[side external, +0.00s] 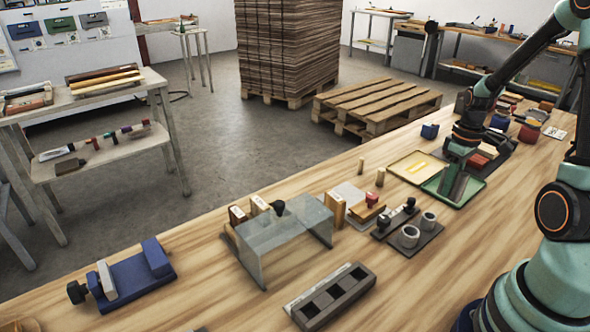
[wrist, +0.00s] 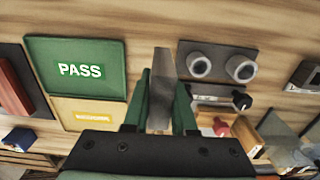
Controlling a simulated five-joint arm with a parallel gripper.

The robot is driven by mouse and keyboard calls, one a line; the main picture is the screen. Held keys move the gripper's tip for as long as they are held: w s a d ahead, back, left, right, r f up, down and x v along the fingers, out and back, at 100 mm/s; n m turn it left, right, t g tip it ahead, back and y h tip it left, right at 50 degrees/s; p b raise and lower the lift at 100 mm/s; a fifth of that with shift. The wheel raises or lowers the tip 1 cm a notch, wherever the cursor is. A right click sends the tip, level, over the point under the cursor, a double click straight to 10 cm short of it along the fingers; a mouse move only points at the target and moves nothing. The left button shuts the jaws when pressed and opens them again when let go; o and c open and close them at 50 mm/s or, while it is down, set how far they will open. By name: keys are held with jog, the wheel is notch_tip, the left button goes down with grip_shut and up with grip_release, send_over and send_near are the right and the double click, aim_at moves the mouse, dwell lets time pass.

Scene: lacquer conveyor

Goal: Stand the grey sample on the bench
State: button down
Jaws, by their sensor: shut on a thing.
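The grey sample, a flat slab, is between my gripper's fingers in the wrist view (wrist: 161,65). In the side view the sample (side external: 455,188) hangs below my gripper (side external: 460,165), over or just in front of the green tray, with its long side roughly upright and slightly tilted. My gripper is shut on it; its green fingers also show in the wrist view (wrist: 160,100). I cannot tell whether its lower end touches anything. The wooden bench (side external: 215,280) runs under everything.
The green PASS tray (wrist: 80,95) and yellow tray (wrist: 88,125) lie left of the sample. A dark holder with grey rings (side external: 410,236) stands in front. A clear cover (side external: 285,238), dark slotted block (side external: 335,297) and blue vise (side external: 130,280) stand further left. Bare wood lies between.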

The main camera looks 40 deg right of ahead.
aim_at(439, 217)
jog(key=shift+f, duration=3.4)
jog(key=shift+f, duration=0.15)
jog(key=c, duration=0.7)
grip_release()
jog(key=shift+c, duration=0.2)
